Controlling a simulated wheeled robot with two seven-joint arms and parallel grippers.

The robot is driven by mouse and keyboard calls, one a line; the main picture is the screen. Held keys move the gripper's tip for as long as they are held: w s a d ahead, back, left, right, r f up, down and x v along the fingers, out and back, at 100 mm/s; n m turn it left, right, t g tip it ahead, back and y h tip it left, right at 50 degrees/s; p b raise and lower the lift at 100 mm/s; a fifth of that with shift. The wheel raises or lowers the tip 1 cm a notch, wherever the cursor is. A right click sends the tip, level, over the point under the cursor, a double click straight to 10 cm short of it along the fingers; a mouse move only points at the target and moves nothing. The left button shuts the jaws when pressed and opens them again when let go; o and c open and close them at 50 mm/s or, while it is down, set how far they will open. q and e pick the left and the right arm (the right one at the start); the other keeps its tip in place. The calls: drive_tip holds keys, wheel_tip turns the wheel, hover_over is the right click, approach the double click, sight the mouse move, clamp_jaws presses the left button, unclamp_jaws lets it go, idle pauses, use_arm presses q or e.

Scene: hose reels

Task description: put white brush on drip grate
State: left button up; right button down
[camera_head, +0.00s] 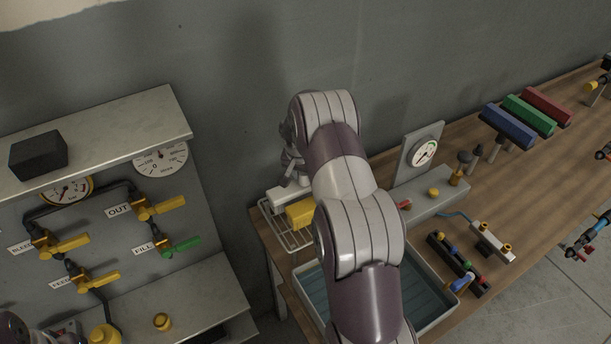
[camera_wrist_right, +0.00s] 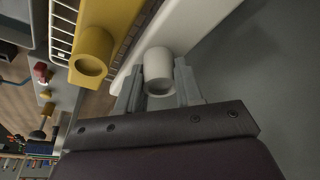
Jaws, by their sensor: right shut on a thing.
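The white brush (camera_head: 286,194) is at the back left corner of the wooden bench, by the wall. Its round white knob (camera_wrist_right: 158,68) sits between the fingertips of my right gripper (camera_wrist_right: 158,88), which is shut on it. In the head view my right gripper (camera_head: 291,172) is partly hidden behind my arm. The drip grate (camera_head: 292,241) is a wire rack at the bench's left end. The white brush is over or on its back part; I cannot tell whether it touches. A yellow brush (camera_head: 301,211) is on the grate beside the white one. My left gripper is not in view.
A blue-floored tray (camera_head: 432,286) stands in front of the grate, partly hidden by my arm. A gauge stand (camera_head: 418,160) and coloured brushes (camera_head: 509,125) are to the right. A valve panel with a shelf (camera_head: 110,128) stands at left. The wall is close behind.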

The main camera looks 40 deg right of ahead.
drive_tip(key=shift+f, duration=0.6)
drive_tip(key=shift+s+a, duration=0.4)
drive_tip(key=shift+f, duration=0.2)
drive_tip(key=c, duration=0.7)
unclamp_jaws()
drive_tip(key=shift+w+d+f, duration=0.1)
drive_tip(key=shift+w+d, duration=0.1)
drive_tip(key=shift+c, duration=0.2)
